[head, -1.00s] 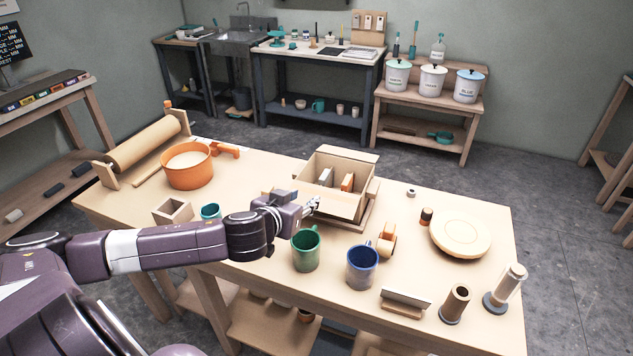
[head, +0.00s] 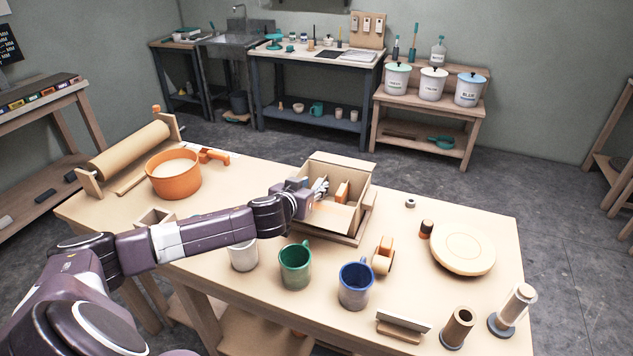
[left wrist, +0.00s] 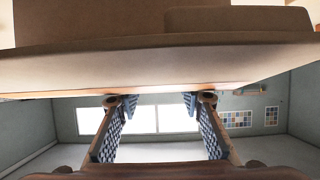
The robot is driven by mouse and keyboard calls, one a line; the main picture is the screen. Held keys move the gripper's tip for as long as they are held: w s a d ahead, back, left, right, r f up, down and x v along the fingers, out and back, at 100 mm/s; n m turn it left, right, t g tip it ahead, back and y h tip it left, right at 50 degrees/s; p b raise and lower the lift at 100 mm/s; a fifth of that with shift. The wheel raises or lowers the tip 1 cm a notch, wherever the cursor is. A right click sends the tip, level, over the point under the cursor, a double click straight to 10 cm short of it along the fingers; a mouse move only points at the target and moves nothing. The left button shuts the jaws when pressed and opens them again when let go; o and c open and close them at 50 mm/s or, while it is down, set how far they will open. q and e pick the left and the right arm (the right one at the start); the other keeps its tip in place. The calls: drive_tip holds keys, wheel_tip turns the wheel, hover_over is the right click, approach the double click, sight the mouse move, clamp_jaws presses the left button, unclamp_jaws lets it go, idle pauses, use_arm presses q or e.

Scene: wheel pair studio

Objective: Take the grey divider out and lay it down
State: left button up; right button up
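An open tan box (head: 352,218) stands on the work table, with an orange-brown divider (head: 342,191) upright inside it. The grey divider cannot be made out now; my gripper covers the left part of the box. My left gripper (head: 319,188) is at the left side of the box, with its fingertips over the opening. In the left wrist view the two fingers (left wrist: 160,103) are wide apart with nothing seen between them. A broad tan panel (left wrist: 160,68) fills the upper part of that view close to the fingertips. My right gripper is not in view.
A white mug (head: 243,255), a green mug (head: 295,266) and a blue mug (head: 356,286) stand in front of the box. An orange pot (head: 174,177) is at the left and a round disc (head: 463,249) at the right. Some table surface right of the box is clear.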

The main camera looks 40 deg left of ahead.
use_arm(q)
drive_tip(key=shift+x, duration=0.95)
drive_tip(key=shift+w+a+f, duration=0.1)
drive_tip(key=shift+w+f, duration=0.05)
drive_tip(key=shift+w, duration=0.25)
clamp_jaws()
drive_tip(key=c, duration=0.6)
unclamp_jaws()
clamp_jaws()
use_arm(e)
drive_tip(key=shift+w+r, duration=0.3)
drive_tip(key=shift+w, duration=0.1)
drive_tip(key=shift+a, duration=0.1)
